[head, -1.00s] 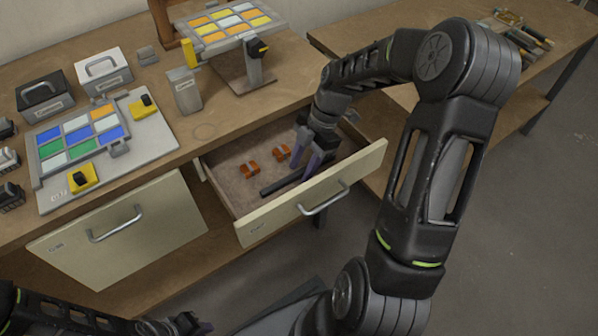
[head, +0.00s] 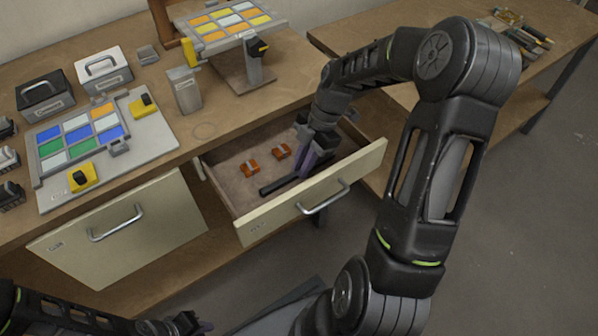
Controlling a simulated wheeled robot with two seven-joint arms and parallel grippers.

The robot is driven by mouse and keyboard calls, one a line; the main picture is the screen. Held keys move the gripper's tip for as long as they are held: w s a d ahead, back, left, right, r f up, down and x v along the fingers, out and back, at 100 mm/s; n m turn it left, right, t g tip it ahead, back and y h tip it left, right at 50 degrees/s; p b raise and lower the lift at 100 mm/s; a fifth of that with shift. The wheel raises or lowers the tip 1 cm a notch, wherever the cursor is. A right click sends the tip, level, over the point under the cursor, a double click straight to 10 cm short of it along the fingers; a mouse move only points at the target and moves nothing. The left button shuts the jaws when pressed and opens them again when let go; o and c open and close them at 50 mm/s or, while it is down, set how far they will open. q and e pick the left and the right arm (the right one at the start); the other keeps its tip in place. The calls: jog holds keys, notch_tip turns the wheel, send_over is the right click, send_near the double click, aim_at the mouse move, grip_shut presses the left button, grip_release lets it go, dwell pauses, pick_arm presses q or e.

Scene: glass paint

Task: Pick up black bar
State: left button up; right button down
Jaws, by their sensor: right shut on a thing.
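The black bar (head: 275,188) lies low in the open right drawer (head: 225,183), near its front wall. My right gripper (head: 306,166) reaches down into the drawer, and its purple-grey fingers are shut on the right end of the bar. That end is partly hidden by the fingers. I cannot tell whether the bar touches the drawer floor. My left gripper (head: 190,325) is at the bottom edge, far from the drawer, and is only partly seen.
Two orange pieces, one on the left (head: 249,168) and one on the right (head: 281,151), lie in the drawer behind the bar. The left drawer (head: 120,235) stands at the left. A board with coloured glass tiles (head: 150,130) and a tilted tile stand (head: 235,43) are on the bench.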

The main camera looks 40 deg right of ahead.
jog(key=shift+r, duration=0.1)
dwell(0.6)
notch_tip(320, 180, up, 10)
jog(key=b, duration=0.1)
dwell(0.3)
dwell(0.5)
jog(key=shift+r+p, duration=0.95)
jog(key=shift+r, duration=0.5)
